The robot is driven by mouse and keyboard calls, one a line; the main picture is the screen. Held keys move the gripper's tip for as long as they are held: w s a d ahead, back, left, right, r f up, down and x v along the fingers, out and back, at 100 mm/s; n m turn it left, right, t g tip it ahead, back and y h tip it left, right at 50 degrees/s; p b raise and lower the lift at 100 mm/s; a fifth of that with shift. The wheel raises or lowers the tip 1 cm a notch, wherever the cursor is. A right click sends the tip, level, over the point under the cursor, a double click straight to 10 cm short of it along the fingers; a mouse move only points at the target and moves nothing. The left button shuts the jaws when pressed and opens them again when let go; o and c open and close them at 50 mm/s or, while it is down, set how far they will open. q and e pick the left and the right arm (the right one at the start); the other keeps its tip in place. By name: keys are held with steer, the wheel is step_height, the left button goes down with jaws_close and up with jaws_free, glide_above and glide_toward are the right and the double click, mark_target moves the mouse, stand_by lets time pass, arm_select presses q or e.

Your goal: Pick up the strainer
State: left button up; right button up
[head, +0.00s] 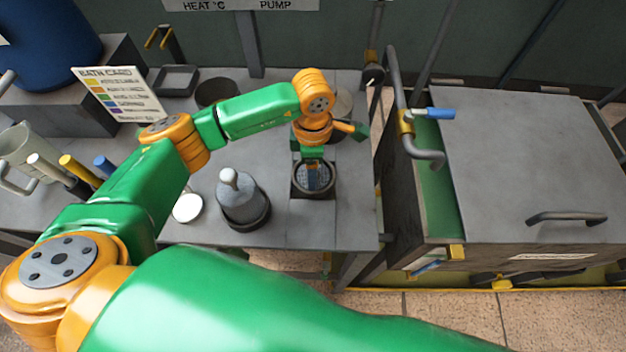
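The strainer appears to be the round, dark, mesh-like piece (326,187) in a square-edged dark holder on the grey bench. My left gripper (314,176) points straight down over it, with its fingertips at or inside the round rim. The gripper hides part of the piece, and I cannot tell whether the fingers touch it or how far apart they are. My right gripper is not in view.
A grey bell-shaped vessel (242,203) and a small white dish (187,208) stand left of the holder. A card (120,95), a jug (18,155) and several coloured-handled tools are further left. A lidded metal cabinet (530,160) stands right, beyond a gap.

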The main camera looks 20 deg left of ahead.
arm_select(q)
jaws_close()
stand_by(1.4)
